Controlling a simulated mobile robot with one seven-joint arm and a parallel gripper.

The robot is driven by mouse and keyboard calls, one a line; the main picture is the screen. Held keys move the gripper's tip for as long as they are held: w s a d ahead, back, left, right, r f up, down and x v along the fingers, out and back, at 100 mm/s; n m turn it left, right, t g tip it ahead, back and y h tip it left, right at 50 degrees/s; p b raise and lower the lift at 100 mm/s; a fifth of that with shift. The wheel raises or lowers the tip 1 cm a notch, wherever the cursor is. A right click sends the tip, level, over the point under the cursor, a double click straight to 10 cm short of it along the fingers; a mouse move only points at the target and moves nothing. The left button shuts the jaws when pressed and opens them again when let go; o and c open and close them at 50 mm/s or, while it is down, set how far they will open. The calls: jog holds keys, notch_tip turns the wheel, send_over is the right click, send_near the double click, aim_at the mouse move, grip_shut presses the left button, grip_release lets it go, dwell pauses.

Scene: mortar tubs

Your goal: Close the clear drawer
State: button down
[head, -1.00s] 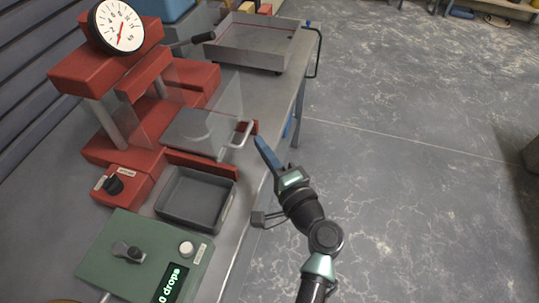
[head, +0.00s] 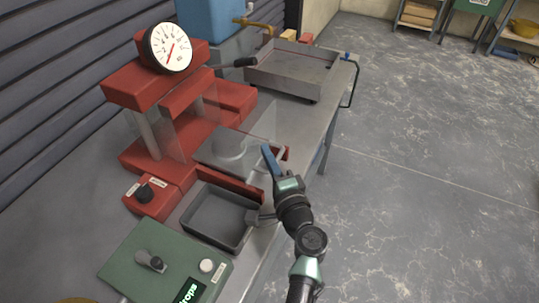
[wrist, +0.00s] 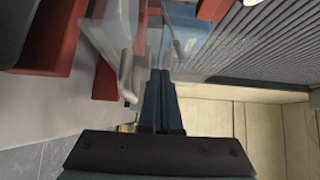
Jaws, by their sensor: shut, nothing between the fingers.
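The clear drawer (head: 264,122) is a see-through panel at the front of the red press (head: 150,88) on the bench, with a grey plate (head: 225,148) behind it. It stands out from the press toward the bench's front edge. In the wrist view the clear panel (wrist: 185,62) spans the upper middle, and its pale bar handle (wrist: 126,75) is just left of my fingers. My gripper (head: 267,149) has its blue fingers together and empty. In the head view it overlaps the handle, partly hiding it. I cannot tell whether they touch.
A dark grey open tray (head: 218,218) sits in front of the press, beside a green box (head: 160,262) with knobs. A shallow metal tray (head: 295,72) stands at the bench's far end. Open floor (head: 430,180) lies to the right.

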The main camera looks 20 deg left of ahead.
jog(key=b, duration=0.4)
send_over(208, 150)
jog(key=shift+w+d, duration=0.1)
jog(key=shift+d, duration=0.3)
jog(key=shift+a+r, duration=0.15)
jog(key=shift+a, duration=0.25)
